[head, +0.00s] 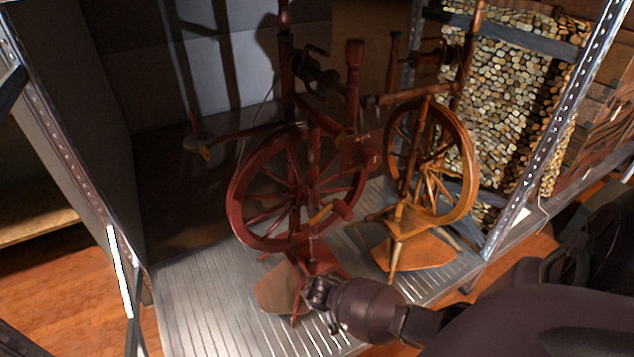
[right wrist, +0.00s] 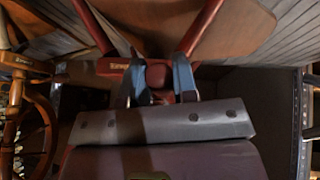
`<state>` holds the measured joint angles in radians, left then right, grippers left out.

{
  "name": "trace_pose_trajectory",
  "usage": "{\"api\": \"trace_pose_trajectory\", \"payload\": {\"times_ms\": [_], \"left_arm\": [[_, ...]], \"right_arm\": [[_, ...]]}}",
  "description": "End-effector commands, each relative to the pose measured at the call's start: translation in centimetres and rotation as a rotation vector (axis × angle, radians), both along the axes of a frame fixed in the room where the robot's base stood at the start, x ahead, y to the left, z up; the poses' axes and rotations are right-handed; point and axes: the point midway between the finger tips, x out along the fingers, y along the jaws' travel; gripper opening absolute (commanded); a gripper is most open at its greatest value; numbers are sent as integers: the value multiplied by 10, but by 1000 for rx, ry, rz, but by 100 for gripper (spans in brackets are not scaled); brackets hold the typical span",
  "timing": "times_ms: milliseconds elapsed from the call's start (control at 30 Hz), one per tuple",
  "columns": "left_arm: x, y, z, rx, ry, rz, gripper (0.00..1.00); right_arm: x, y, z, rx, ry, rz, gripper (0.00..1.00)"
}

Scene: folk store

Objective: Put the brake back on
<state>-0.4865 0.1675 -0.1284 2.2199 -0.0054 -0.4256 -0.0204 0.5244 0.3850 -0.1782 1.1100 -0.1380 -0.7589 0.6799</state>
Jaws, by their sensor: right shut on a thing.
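A dark red spinning wheel (head: 353,90) stands on the slatted metal shelf (head: 205,310), with its large spoked wheel facing me. My right gripper (head: 318,287) is low at its front, by the treadle board (head: 279,288). In the right wrist view, the two blue-grey fingers (right wrist: 158,78) are shut on a small red wooden part (right wrist: 157,75) of the spinning wheel. Red legs and a wooden board show just beyond the fingers. I cannot tell which part is the brake. My left gripper is not in view.
A lighter orange-brown spinning wheel (head: 463,165) stands close at the right on the same shelf. Metal uprights (head: 560,125) bound the shelf on both sides. Stacked firewood (head: 500,90) shows behind at the right. The shelf's front left is bare.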

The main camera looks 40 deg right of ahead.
Motion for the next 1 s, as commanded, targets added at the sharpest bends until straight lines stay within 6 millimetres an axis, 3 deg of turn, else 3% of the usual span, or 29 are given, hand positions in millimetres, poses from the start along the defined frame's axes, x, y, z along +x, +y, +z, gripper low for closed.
{"api": "trace_pose_trajectory", "payload": {"times_ms": [633,667,800,1000], "left_arm": [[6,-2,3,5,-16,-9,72],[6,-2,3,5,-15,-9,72],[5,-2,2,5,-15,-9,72],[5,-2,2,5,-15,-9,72]], "right_arm": [[-1,0,-7,-12,-52,0,0],[-1,0,-7,-12,-51,-1,28],[-1,0,-7,-12,-52,0,49],[0,0,-6,-13,-53,0,52]]}}
